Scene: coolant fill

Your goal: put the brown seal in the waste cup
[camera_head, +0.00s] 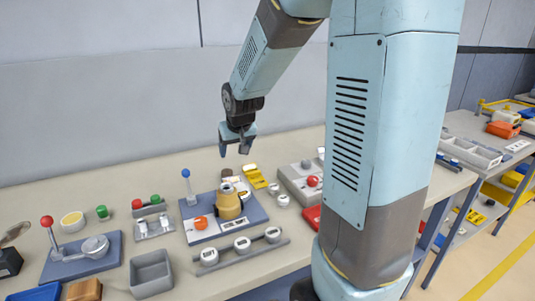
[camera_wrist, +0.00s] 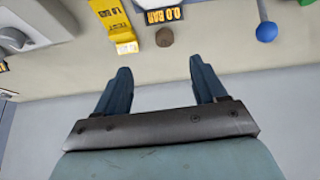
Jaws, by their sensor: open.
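The brown seal (camera_wrist: 165,37) looks like a small round brown piece in the wrist view, beside a 0.0 BAR display. In the head view a small brown spot (camera_head: 226,172) behind the tan pot seems to be the same piece. My gripper (camera_head: 235,150) is open and empty, raised above the back of the bench. In the wrist view its two fingers (camera_wrist: 160,82) are spread apart, with the seal beyond the tips. I cannot tell for sure which container is the waste cup; a round yellow-rimmed cup (camera_head: 72,220) and a grey square bin (camera_head: 150,272) stand at the left.
A grey box with a red button (camera_head: 313,181) is at right. The wall is behind.

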